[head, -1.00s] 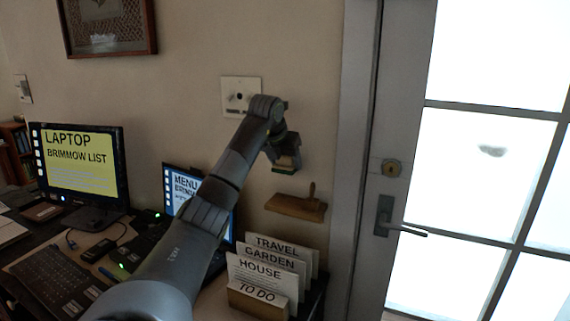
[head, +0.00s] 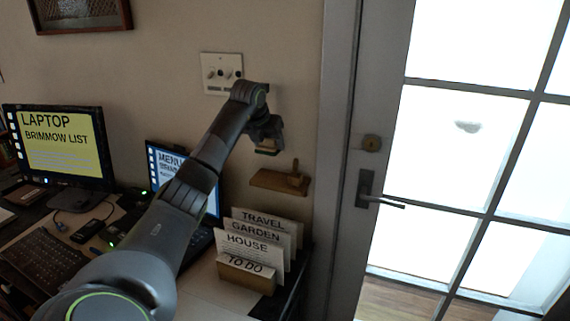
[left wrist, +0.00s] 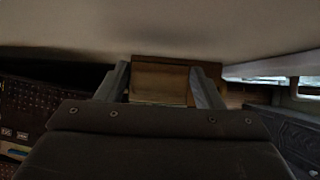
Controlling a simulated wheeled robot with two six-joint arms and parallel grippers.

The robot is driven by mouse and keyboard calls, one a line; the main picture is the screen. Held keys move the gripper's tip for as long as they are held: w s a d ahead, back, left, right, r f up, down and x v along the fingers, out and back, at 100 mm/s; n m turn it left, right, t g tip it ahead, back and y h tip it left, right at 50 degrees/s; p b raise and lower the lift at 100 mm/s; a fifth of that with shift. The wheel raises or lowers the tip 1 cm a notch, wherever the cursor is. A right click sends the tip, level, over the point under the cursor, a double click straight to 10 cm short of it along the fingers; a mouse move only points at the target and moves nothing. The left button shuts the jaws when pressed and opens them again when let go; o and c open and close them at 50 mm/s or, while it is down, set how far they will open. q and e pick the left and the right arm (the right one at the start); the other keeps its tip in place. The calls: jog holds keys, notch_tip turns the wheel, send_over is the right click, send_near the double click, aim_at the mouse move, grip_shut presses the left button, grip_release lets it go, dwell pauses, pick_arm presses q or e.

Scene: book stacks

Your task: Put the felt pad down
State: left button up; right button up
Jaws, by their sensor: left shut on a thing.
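My left gripper (head: 267,142) is shut on the felt pad (head: 267,151), a small block with a tan face, mostly hidden by the fingers in the head view. The pad hangs just above a small wooden wall shelf (head: 276,183) with a visible gap between them. A short upright peg (head: 295,172) stands on the shelf's right part. In the left wrist view the pad (left wrist: 160,88) sits between the two fingers, with brown wood (left wrist: 207,67) behind it. My right gripper is not in view.
A card holder (head: 246,277) with labelled cards stands below the shelf. A laptop (head: 158,168) and a monitor (head: 60,145) are to the left. A wall plate (head: 222,73) is above the arm. A glazed door with a handle (head: 372,195) is on the right.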

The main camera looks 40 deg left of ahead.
pick_arm(q)
send_over(272, 174)
jog(key=s, duration=0.2)
jog(key=f, duration=0.5)
jog(key=shift+d+p, duration=0.25)
jog(key=shift+p, duration=0.1)
notch_tip(272, 174, down, 3)
jog(key=shift+r+p, duration=0.1)
jog(key=shift+p, duration=0.3)
jog(key=shift+f, duration=0.35)
jog(key=shift+f, duration=0.1)
jog(key=shift+f, duration=0.1)
jog(key=o, duration=0.9)
